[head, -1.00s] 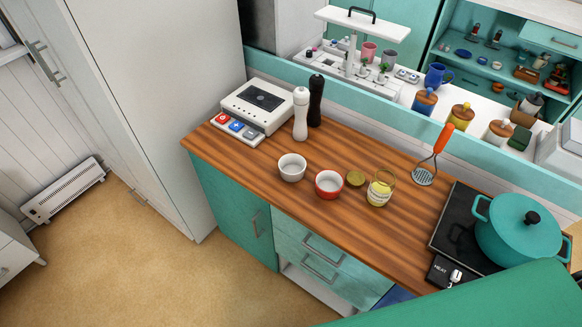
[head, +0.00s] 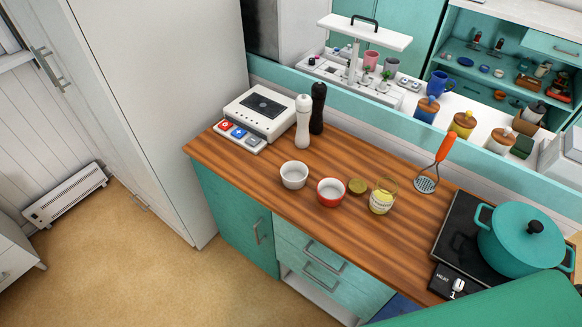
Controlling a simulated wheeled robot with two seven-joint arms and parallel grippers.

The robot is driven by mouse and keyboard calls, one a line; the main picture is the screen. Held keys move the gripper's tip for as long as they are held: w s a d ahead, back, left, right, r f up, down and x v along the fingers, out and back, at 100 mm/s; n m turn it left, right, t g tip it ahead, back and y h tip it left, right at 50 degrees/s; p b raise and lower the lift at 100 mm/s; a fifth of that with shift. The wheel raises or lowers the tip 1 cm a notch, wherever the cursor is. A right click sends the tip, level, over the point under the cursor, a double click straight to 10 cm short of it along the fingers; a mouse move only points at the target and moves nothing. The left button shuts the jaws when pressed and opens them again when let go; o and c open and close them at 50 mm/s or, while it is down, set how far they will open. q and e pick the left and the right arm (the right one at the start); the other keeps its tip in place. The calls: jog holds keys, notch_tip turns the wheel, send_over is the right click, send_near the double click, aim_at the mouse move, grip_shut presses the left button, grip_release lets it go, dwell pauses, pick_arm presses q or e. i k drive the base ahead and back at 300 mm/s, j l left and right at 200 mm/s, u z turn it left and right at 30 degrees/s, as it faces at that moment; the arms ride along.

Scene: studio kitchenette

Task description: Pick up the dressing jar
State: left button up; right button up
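The dressing jar (head: 382,197) looks like a small glass jar with yellow contents and a pale label. Neither of my grippers shows in the head view.
A red bowl (head: 331,191) and a white bowl (head: 294,175) stand left of the lid. A slotted masher with an orange handle (head: 446,147) is behind right. A teal pot (head: 520,239) sits on the black hob (head: 459,232). White and black mills (head: 303,122) stand behind the bowls.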

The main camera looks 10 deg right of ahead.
aim_at(384, 194)
jog(key=l+z, duration=0.15)
jog(key=z, duration=0.95)
jog(key=i+j, duration=0.05)
